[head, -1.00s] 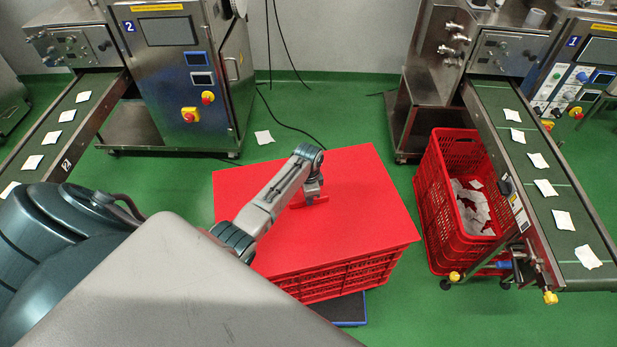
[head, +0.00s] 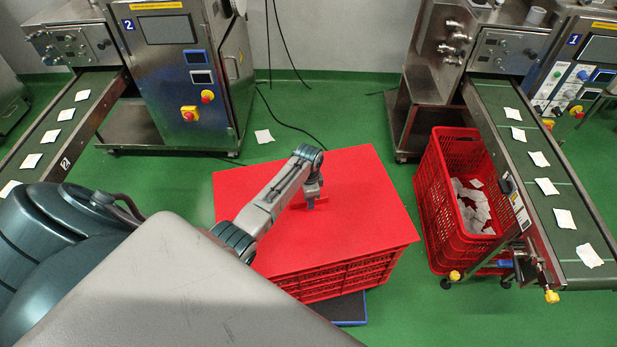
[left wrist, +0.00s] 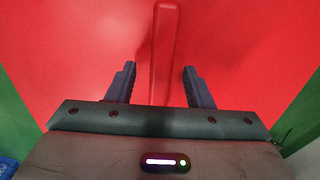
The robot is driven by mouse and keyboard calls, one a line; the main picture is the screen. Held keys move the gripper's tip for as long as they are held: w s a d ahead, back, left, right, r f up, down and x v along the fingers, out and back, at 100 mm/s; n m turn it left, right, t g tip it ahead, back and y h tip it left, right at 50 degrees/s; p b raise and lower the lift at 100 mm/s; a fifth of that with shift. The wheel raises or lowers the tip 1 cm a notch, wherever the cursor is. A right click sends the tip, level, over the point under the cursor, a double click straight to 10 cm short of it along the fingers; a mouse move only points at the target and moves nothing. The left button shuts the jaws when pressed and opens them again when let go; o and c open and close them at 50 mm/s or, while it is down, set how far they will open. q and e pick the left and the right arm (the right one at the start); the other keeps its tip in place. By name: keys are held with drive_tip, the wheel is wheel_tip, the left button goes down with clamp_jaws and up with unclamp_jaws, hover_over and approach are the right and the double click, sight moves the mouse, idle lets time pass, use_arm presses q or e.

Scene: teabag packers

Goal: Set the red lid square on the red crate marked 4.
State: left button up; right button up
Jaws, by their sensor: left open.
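The red lid (head: 350,225) lies flat over the red crate (head: 335,277) in the middle of the head view. The lid covers the crate's top and looks about square on it; the far edges are hard to check. No number 4 shows on the visible side. My left gripper (head: 311,202) is at the lid's raised handle. In the left wrist view the left gripper (left wrist: 160,85) is open, its two fingers apart on either side of the red handle bar (left wrist: 165,60), not touching it. My right gripper is not in view.
The crate stands on a blue base (head: 350,308). An open red crate (head: 430,200) with teabags stands to the right, beside a conveyor (head: 545,190). Machine 2 (head: 165,80) stands behind at left. One teabag (head: 264,136) lies on the green floor.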

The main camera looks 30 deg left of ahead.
use_arm(q)
wheel_tip(320, 180, up, 11)
idle(0.4)
drive_tip(key=shift+f, duration=0.15)
